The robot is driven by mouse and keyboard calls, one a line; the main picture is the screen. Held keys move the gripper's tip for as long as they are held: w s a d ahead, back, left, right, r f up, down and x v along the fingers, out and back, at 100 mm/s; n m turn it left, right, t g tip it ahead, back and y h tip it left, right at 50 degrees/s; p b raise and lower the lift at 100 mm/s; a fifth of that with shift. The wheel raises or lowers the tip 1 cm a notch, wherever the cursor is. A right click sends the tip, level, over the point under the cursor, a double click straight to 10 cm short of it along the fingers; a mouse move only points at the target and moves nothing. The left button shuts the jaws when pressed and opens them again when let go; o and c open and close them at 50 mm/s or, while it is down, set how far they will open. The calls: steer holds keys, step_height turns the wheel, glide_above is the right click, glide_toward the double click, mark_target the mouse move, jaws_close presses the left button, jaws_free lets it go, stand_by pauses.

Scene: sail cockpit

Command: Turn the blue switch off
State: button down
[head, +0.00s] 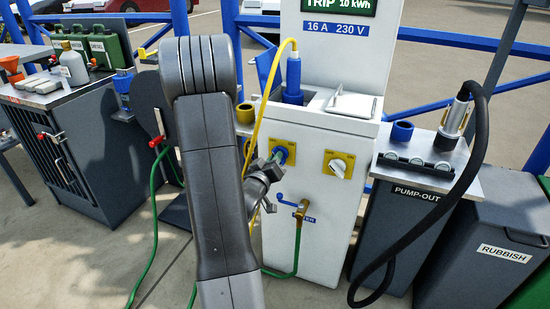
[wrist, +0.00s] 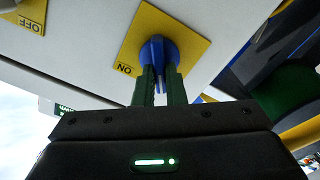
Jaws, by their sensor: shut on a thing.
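The blue switch (head: 286,152) is a rotary knob on a yellow plate on the front of the white power post. In the wrist view the blue knob (wrist: 158,52) sits between the two dark green fingers of my gripper (wrist: 159,88), which is shut on it. The word ON shows on the yellow plate (wrist: 138,40), upside down in that view. In the head view my gripper (head: 277,166) reaches the knob from the left, and my arm hides part of the scene.
A white switch (head: 338,167) on a second yellow plate is to the right. Below are a brass tap (head: 301,210) with a blue lever and a green hose. A yellow cable (head: 262,110) hangs close to my arm. The pump-out cabinet (head: 415,230) stands at right.

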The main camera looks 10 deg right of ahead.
steer(key=shift+n, duration=1.1)
steer(key=shift+f, duration=0.1)
steer(key=c, duration=1.5)
jaws_free()
steer(key=shift+a+p, duration=0.1)
steer(key=shift+p, duration=0.2)
steer(key=v, duration=1.3)
steer(key=shift+s+a+p, duration=0.25)
steer(key=shift+s+p, duration=0.05)
steer(key=shift+p, duration=0.15)
